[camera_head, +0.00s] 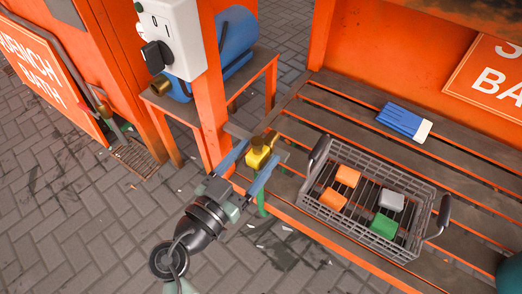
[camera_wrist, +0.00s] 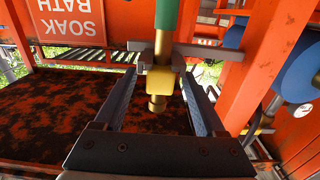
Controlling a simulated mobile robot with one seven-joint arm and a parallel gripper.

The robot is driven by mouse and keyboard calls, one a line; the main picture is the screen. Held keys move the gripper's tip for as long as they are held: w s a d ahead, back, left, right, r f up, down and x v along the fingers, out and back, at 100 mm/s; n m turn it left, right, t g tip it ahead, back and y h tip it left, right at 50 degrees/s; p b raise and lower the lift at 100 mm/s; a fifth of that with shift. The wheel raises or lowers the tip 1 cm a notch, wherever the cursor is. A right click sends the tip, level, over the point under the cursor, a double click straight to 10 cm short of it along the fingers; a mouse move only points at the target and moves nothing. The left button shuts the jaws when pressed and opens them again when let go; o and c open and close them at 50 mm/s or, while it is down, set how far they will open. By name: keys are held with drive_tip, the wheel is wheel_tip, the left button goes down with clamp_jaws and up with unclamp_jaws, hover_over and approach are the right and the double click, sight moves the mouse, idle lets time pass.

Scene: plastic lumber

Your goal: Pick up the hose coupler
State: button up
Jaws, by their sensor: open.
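The hose coupler (camera_head: 258,158) is yellow with brass-coloured ends and sits at a grey bracket at the front edge of the slatted bench. It also shows in the wrist view (camera_wrist: 159,82), with a green hose (camera_wrist: 166,14) joined to it. My gripper (camera_head: 256,165) is open, its two blue-grey fingers reaching along either side of the coupler. In the wrist view the coupler lies between the fingers, with visible gaps on both sides. The forked bracket (camera_wrist: 183,52) stands close around the hose end of the coupler.
A grey wire basket (camera_head: 322,209) with orange, grey and green blocks stands on the slatted bench (camera_head: 460,185) at right. Blue gloves (camera_head: 404,121) lie behind it. An orange post (camera_head: 217,110) with a white switch box (camera_head: 172,35) rises at left, before a blue motor (camera_head: 236,38).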

clamp_jaws()
idle(0.4)
